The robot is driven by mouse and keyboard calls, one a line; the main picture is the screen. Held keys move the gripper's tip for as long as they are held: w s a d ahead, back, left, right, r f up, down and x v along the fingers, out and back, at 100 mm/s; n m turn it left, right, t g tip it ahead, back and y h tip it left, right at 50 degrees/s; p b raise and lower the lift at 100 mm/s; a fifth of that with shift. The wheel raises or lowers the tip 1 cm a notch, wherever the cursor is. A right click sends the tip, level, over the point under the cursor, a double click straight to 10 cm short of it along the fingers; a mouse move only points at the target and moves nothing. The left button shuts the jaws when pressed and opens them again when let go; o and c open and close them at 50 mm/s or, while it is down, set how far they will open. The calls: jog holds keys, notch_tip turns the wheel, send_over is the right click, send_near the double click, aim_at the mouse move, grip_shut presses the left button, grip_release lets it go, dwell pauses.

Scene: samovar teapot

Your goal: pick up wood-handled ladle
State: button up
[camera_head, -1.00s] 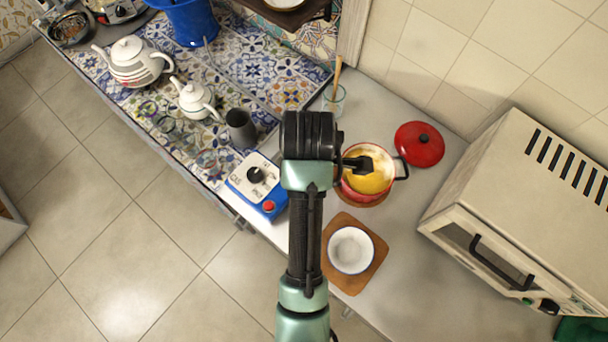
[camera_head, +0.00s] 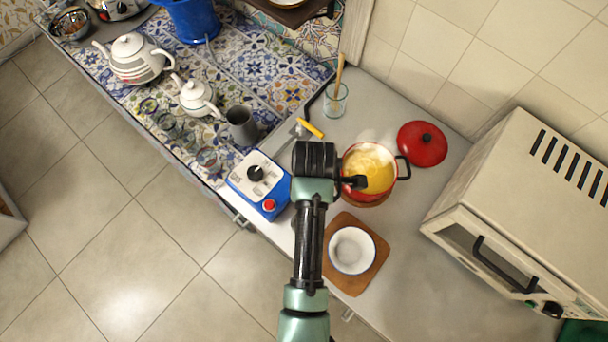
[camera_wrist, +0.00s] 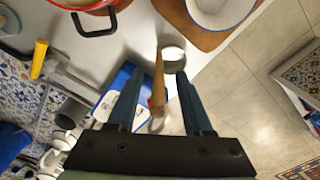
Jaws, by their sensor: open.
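The wood-handled ladle (camera_wrist: 158,82) shows in the wrist view, its brown wooden handle running lengthwise between my fingers. A pale round metal part (camera_wrist: 173,58) beside the handle's upper end looks like its bowl. My gripper (camera_wrist: 156,78) is open, with one dark blue finger on each side of the handle. I see a gap on both sides; how far the handle is below the fingertips is unclear.
A red pot of yellow food (camera_head: 370,168) stands right of my wrist. A white bowl (camera_head: 351,250) sits on a wooden board (camera_head: 350,284). A blue-and-white scale-like box (camera_head: 258,184) is to the left. A yellow-handled tool (camera_head: 310,127) and a glass (camera_head: 336,100) are behind.

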jog(key=shift+f, duration=1.3)
jog(key=shift+c, duration=0.3)
grip_shut()
